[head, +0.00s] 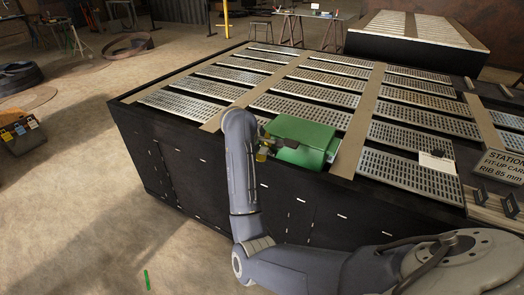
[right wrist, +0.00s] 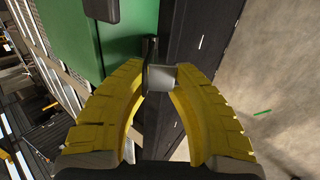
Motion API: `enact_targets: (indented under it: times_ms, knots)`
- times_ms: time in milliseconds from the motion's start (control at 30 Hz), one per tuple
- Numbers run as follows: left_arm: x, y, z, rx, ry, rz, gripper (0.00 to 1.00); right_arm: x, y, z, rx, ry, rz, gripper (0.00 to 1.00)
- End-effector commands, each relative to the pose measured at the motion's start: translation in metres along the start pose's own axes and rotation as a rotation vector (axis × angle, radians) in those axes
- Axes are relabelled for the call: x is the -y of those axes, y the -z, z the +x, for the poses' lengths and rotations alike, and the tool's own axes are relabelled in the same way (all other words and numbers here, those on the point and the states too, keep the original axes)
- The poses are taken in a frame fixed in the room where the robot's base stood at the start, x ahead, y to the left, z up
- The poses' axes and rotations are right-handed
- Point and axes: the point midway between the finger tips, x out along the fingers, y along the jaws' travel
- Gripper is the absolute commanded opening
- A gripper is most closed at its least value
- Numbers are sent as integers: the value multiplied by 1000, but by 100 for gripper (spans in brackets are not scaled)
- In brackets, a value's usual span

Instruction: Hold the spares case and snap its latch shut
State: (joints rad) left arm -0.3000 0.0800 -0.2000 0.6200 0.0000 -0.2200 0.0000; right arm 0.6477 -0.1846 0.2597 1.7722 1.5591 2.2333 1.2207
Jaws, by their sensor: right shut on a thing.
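The green spares case (head: 303,131) sits on the near edge of the slatted steel table, and its green side fills the upper left of the right wrist view (right wrist: 130,38). My right gripper (head: 263,152) is at the case's near left side. In the right wrist view its yellow fingers (right wrist: 161,76) close on a small grey metal piece at the case's edge, which looks like the latch (right wrist: 160,78). I cannot tell whether the latch is fastened. My left gripper is not in view.
The table (head: 240,79) has perforated plates and a dark front side. A station sign (head: 500,167) and a small card (head: 436,161) lie at the right. A toolbox (head: 22,133) stands on the floor at the left. The plates behind the case are clear.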

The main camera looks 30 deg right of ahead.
Motion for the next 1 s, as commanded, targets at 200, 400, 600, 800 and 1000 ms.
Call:
enact_targets:
  times_ms: [200, 400, 600, 800, 1000]
  knots:
    - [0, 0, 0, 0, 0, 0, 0, 1, 0, 0, 0, 2, 0, 0]
    - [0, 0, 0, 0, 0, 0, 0, 1, 0, 0, 0, 2, 0, 47]
    - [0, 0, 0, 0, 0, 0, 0, 0, 0, 0, 0, 1, 0, 50]
    - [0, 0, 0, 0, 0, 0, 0, -5, 1, -7, -2, 0, 3, 50]
    - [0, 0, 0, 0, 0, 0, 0, -22, 1, -30, -3, 0, 3, 50]
